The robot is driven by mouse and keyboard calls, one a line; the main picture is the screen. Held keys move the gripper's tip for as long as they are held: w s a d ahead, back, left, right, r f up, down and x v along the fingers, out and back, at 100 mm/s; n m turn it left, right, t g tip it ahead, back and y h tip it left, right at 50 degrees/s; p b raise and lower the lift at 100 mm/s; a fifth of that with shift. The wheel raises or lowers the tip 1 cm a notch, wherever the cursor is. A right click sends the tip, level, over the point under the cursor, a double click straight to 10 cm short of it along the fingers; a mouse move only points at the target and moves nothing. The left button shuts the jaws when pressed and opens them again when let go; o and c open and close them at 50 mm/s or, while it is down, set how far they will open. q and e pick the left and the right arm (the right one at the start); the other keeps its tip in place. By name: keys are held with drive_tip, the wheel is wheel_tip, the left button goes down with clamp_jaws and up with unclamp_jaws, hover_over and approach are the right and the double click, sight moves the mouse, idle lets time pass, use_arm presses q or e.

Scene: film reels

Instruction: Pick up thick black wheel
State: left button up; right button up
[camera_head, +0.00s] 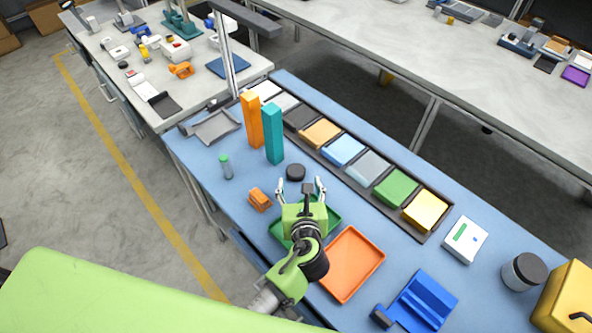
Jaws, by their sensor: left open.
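The thick black wheel (295,172) lies flat on the blue table, a small dark disc in front of the teal upright block. My left gripper (301,184) is open above the table, with its two fingers spread. In the picture the wheel shows just beyond the fingertips, near the gap between them. I cannot tell how high the gripper is above the wheel. My right gripper does not show.
An orange tall block (252,120) and a teal tall block (273,134) stand behind the wheel. A small orange block (260,199) and a green-capped bottle (226,167) are at left. A green tray (334,217) lies under my gripper, beside an orange tray (352,264). Coloured bins (397,188) line the far edge.

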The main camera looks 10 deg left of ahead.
sight(296, 172)
use_arm(q)
drive_tip(key=x, duration=0.3)
drive_tip(key=shift+w+a, duration=0.15)
drive_tip(key=shift+a, duration=0.1)
drive_tip(key=x, duration=0.2)
drive_tip(key=shift+w+a+f, duration=0.1)
drive_tip(key=shift+w+f, duration=0.05)
drive_tip(key=shift+w, duration=0.1)
drive_tip(key=shift+w+a+f, duration=0.1)
drive_tip(key=shift+w+f, duration=0.15)
drive_tip(key=shift+w, duration=0.15)
drive_tip(key=shift+s+r, duration=0.1)
drive_tip(key=c, duration=1.2)
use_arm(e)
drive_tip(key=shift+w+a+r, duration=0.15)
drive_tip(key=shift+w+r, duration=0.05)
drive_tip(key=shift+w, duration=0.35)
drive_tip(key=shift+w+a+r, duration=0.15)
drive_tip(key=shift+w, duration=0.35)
